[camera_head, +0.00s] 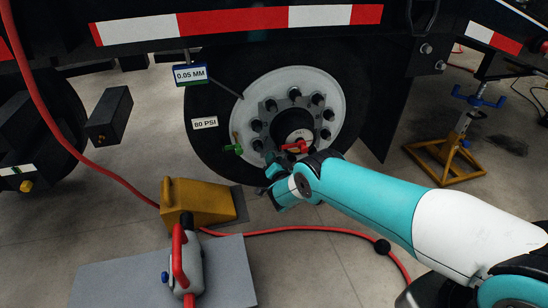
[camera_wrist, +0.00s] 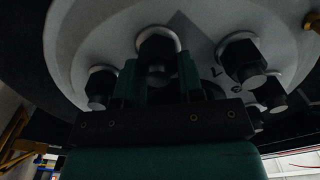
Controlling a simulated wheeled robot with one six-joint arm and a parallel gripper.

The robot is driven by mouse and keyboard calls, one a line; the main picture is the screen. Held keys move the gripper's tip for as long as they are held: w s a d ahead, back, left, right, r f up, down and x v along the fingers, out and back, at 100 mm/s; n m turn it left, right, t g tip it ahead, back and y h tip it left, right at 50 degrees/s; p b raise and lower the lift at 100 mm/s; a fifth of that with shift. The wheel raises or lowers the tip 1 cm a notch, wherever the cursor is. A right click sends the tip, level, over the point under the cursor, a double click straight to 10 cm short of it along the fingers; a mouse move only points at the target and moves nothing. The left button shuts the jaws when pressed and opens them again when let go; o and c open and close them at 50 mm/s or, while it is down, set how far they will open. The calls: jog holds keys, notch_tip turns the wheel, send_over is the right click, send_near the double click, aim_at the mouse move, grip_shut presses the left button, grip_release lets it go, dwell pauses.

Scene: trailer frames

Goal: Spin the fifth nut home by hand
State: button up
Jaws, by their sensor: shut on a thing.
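The wheel (camera_head: 333,88) stands under the trailer, with a white hub disc carrying a ring of dark nuts (camera_head: 256,126). My gripper (camera_head: 270,170) is at the lower part of the ring. In the wrist view my gripper (camera_wrist: 160,85) has its two green fingers on either side of a dark nut (camera_wrist: 157,48), shut on it, with the nut seated against or close to the white disc; any small gap cannot be told. Other nuts stand at the left (camera_wrist: 101,88) and right (camera_wrist: 243,60). In the head view my arm hides the lower right of the wheel.
A yellow wheel chock (camera_head: 197,203) sits before the tyre. A red hose (camera_head: 330,230) runs across the floor. A grey plate (camera_head: 125,278) bears a grey tool with a red handle (camera_head: 181,262). A yellow jack stand (camera_head: 449,152) stands at right. Tags read 0.05 MM (camera_head: 190,74) and 80 PSI (camera_head: 205,123).

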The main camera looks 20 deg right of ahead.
jog(key=shift+s+f+m+p, duration=0.15)
jog(key=shift+m+p, duration=0.2)
jog(key=shift+m, duration=0.6)
jog(key=shift+f+m+p, duration=0.1)
jog(key=shift+m+p, duration=0.2)
jog(key=shift+m, duration=0.65)
jog(key=o, duration=0.9)
jog(key=shift+o, duration=0.2)
jog(key=shift+r, duration=0.1)
